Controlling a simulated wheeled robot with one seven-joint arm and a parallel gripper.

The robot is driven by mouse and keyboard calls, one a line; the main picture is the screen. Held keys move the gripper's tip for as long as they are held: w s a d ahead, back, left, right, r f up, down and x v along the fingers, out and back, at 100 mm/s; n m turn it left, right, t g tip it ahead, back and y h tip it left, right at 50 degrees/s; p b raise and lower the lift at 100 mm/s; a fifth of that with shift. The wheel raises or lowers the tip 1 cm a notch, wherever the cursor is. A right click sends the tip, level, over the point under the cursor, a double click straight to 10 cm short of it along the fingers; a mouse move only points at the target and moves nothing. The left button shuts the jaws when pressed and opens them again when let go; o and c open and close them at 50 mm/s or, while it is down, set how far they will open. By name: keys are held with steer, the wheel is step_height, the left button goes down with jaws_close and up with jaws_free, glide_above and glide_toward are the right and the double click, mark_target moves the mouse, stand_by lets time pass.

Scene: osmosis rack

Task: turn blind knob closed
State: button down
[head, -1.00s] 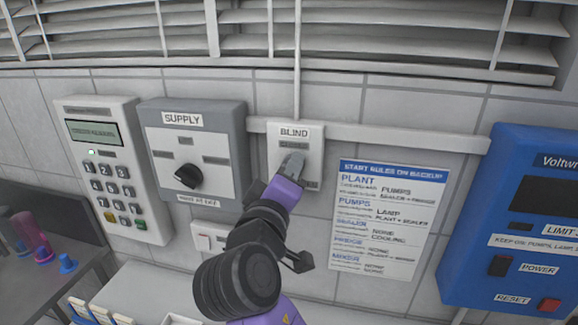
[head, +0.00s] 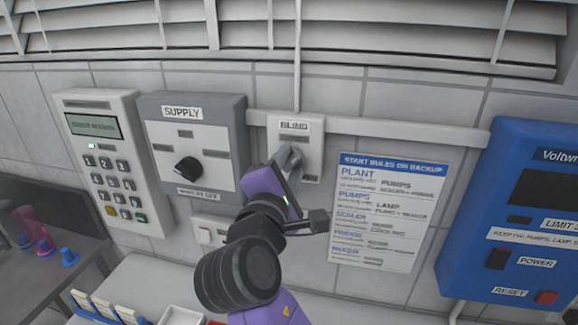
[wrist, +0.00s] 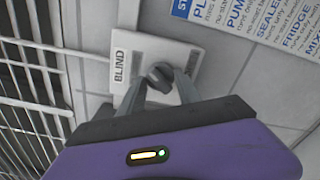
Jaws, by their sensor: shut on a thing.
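The blind control is a white plate labelled BLIND (head: 313,140) on the tiled wall in the middle of the head view. In the wrist view the plate (wrist: 143,47) shows tilted, with a dark round knob (wrist: 160,74) on it. My gripper (head: 290,155) reaches up to the plate from below and covers the knob in the head view. In the wrist view its two grey fingers (wrist: 160,86) are closed on the knob from both sides.
A SUPPLY box (head: 195,150) with a black knob and a keypad (head: 108,160) are to the left. A rules sheet (head: 385,210) and a blue Voltwr unit (head: 510,220) are to the right. White slatted blinds (head: 400,35) hang above.

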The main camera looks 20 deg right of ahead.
steer(key=n, duration=0.3)
steer(key=shift+a+n, duration=0.15)
steer(key=shift+n, duration=0.15)
steer(key=shift+f+n, duration=0.15)
steer(key=shift+n, duration=1.65)
steer(key=c, duration=0.8)
jaws_free()
steer(key=shift+c, duration=0.2)
steer(key=shift+s, duration=0.1)
steer(key=b+v, duration=0.2)
steer(key=v, duration=0.5)
steer(key=shift+s, duration=0.25)
steer(key=shift+a, duration=0.15)
